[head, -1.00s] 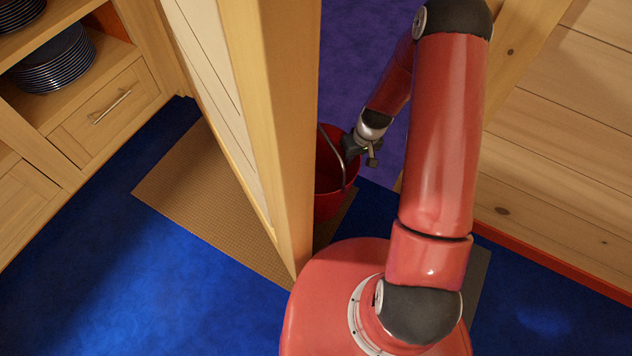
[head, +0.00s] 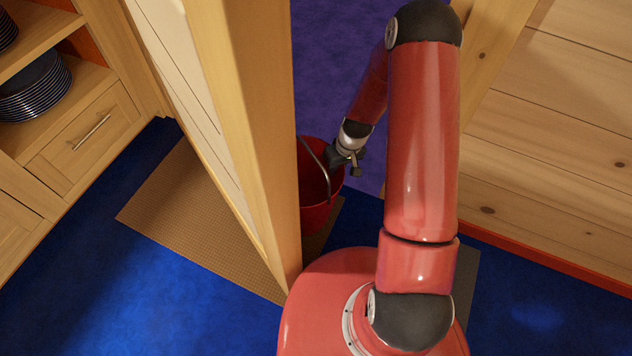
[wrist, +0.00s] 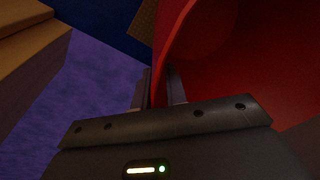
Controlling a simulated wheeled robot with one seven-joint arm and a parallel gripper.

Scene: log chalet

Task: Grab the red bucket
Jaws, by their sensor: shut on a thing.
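The red bucket (head: 318,214) is in the doorway in the head view, upright, with a curved grey handle over it. The wooden door post hides its left side. My gripper (head: 335,160) reaches its right rim. In the wrist view, the bucket (wrist: 240,60) fills the upper right, and its rim passes between the two fingers of my gripper (wrist: 160,90). The gripper is shut on this rim. Whether the bucket's base touches the floor cannot be told.
The wooden post (head: 262,130) stands close beside the bucket and my base. A plank wall (head: 550,150) is on the right. A tan mat (head: 190,210) lies on the blue floor (head: 150,290). Shelves with stacked plates (head: 35,90) stand at the left.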

